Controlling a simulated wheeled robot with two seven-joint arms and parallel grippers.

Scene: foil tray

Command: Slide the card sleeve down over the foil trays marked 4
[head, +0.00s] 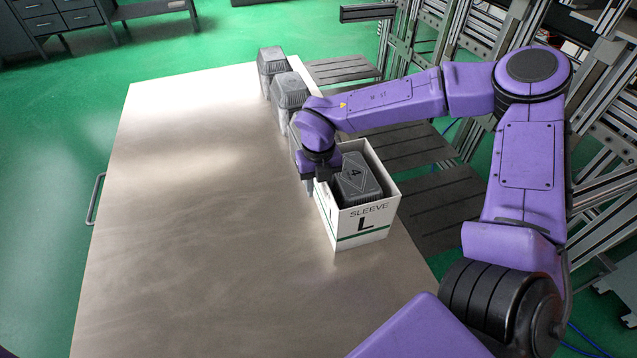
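The lower part of these trays is hidden by the sleeve walls. My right gripper (321,172) points down at the sleeve's far left rim. Its fingers are dark and partly hidden, so I cannot tell whether they pinch the wall. My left gripper is out of view.
More foil tray stacks stand in a row behind along the table's right edge: one at the far end (271,62), one nearer (289,91), and one partly hidden behind my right wrist. The table's left and middle (190,220) are clear. Metal frames (420,55) stand at the right.

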